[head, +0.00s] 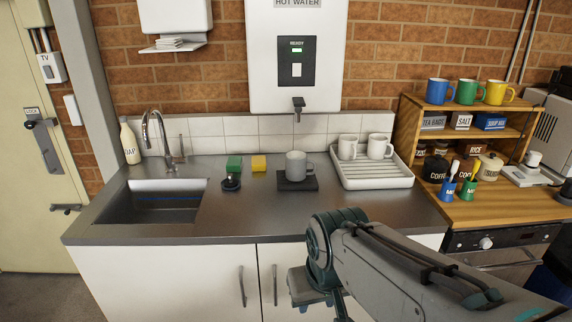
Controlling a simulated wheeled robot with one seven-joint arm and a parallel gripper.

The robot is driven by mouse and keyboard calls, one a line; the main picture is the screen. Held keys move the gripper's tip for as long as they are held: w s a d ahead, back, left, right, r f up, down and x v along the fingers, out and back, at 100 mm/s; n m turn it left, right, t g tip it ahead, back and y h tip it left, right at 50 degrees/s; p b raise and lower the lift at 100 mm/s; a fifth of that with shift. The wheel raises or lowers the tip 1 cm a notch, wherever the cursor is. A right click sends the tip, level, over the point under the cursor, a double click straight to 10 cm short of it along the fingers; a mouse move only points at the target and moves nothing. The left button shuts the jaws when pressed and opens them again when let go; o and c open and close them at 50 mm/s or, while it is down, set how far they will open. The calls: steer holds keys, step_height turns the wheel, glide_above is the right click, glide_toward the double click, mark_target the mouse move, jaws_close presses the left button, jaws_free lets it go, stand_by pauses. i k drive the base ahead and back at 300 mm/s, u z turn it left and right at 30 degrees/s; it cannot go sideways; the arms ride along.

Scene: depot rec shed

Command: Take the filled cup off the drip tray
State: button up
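A grey cup (296,165) stands upright on a small dark drip tray (297,184) on the steel counter, below the spout (298,106) of the hot water unit. Its contents cannot be seen from here. My arm comes in from the lower right. My gripper (303,292) is low in front of the cupboard doors, below the counter edge and well apart from the cup. Its fingers are too small and too hidden to tell whether they are open or shut.
A white rack (374,178) with two white mugs stands right of the drip tray. A green sponge (234,165), a yellow sponge (258,164) and a small dark item (231,183) lie left. A sink (152,203) is further left. The counter front is clear.

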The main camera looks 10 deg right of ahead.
mark_target(296, 161)
steer(key=z, duration=0.15)
steer(key=i, duration=1.05)
steer(key=z, duration=0.2)
